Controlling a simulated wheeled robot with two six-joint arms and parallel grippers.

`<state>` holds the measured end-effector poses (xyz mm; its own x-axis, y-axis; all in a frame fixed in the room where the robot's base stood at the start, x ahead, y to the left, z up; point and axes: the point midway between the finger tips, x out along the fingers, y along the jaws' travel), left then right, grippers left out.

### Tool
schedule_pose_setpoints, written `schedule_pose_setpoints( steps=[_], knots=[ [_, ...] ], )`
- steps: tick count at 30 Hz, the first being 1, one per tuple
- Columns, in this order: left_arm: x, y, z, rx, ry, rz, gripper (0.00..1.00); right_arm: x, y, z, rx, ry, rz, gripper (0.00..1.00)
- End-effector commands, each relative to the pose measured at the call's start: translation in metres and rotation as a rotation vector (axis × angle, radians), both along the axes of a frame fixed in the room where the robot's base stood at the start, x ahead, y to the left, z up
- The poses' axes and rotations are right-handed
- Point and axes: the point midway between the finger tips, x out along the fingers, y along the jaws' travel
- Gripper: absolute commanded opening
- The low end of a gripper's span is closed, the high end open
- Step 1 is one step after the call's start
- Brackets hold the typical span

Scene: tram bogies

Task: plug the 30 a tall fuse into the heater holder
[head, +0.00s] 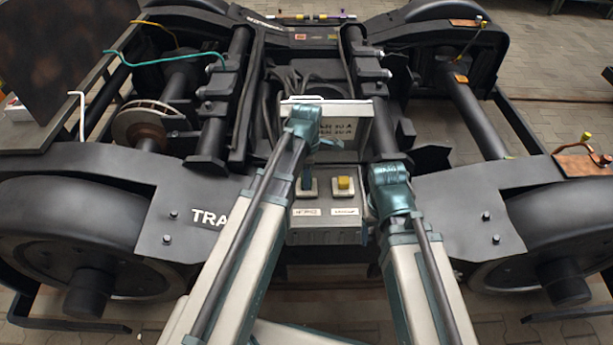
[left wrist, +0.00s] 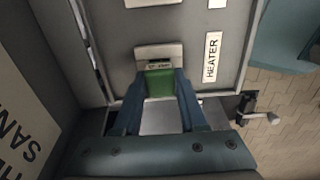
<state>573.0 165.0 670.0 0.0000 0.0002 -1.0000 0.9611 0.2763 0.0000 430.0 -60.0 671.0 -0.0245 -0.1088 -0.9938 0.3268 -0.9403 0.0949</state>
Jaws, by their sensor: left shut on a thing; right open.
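My left gripper (left wrist: 160,108) is shut on a green fuse (left wrist: 160,85), with one blue finger on each side of it. The fuse's far end meets a pale holder (left wrist: 158,52) beside the HEATER label (left wrist: 212,58). I cannot tell how deep it sits in the holder.
The raised lid (head: 352,128) carries printed text. Dark bogie beams and wheels (head: 70,225) surround the box. A small latch (left wrist: 248,108) sticks out from the box's edge.

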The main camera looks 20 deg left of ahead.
Motion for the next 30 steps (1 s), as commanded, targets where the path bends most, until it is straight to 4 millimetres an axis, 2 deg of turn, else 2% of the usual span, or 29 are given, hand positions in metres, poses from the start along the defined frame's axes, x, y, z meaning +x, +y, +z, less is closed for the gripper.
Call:
schedule_pose_setpoints(
  steps=[18, 19, 24, 30],
  knots=[
    [0.000, 0.000, -0.011, 0.000, 0.000, 0.000, 0.00, 0.000, 0.000, -0.011, 0.000, 0.000, 0.000, 0.71],
    [0.000, 0.000, -0.010, 0.000, 0.000, 0.000, 0.47, 0.000, 0.000, -0.010, 0.000, 0.000, 0.000, 0.71],
    [0.000, 0.000, -0.009, 0.000, 0.000, 0.000, 0.76, 0.000, 0.000, -0.010, 0.000, 0.000, 0.000, 0.71],
    [0.000, 0.000, -0.009, 0.000, 0.000, 0.000, 0.76, 0.000, 0.000, -0.010, 0.000, 0.000, 0.000, 0.71]
  ],
)
